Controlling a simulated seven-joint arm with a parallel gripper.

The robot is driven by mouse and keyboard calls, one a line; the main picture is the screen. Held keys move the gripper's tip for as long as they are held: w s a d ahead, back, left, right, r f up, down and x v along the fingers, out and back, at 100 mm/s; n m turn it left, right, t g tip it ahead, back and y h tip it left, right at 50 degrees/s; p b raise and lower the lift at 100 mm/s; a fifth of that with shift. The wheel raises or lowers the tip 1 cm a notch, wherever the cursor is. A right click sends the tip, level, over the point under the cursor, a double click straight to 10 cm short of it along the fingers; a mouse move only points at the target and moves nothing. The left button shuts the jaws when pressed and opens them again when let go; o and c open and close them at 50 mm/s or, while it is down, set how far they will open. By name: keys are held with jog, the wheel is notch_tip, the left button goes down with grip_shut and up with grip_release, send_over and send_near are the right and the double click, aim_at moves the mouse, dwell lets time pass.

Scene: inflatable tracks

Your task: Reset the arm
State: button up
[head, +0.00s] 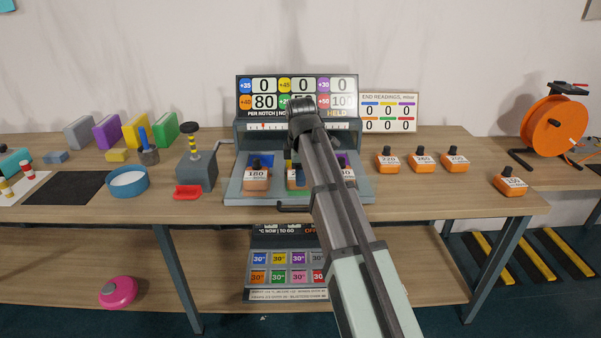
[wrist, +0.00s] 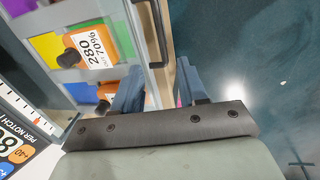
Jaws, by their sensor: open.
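My arm reaches from the lower right of the head view over the grey tray (head: 232,190) of the bench machine. Its end hides part of the score board, and I cannot make out the fingers there. In the wrist view my gripper (wrist: 158,85) is open, with two blue-grey fingers apart and nothing visible between them. An orange weight marked 280 (wrist: 88,45) sits on a coloured tray slot, up and left of the fingers. In the head view an orange weight marked 180 (head: 257,177) sits at the tray's left; others are partly hidden by my arm.
Several orange weights (head: 423,160) stand right of the tray, one near the table's right end (head: 510,182). An orange reel (head: 553,126) stands far right. A blue bowl (head: 127,182), grey block with striped knob (head: 196,172) and red dish (head: 187,192) stand left.

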jog(key=s+d+f+m, duration=0.2)
jog(key=d+f+m, duration=0.1)
jog(key=f, duration=0.5)
jog(key=s+d+f+m+g, duration=0.1)
jog(key=s+d+f+m, duration=0.1)
jog(key=f, duration=0.5)
jog(key=s+d+f+m, duration=0.3)
jog(key=f, duration=0.5)
jog(key=s+d+f+m+g, duration=0.1)
jog(key=s+d+f+m, duration=0.35)
jog(key=s+f, duration=0.35)
jog(key=s+d+f+m, duration=0.3)
jog(key=s+f+m, duration=0.3)
jog(key=f, duration=0.4)
jog(key=s+f+g, duration=0.3)
jog(key=s+f, duration=0.7)
jog(key=s, duration=0.5)
jog(key=s+f+g, duration=0.4)
jog(key=s+f, duration=0.6)
jog(key=s, duration=0.5)
jog(key=shift+a+f+n, duration=0.2)
jog(key=shift+a+n, duration=0.05)
jog(key=shift+n, duration=0.1)
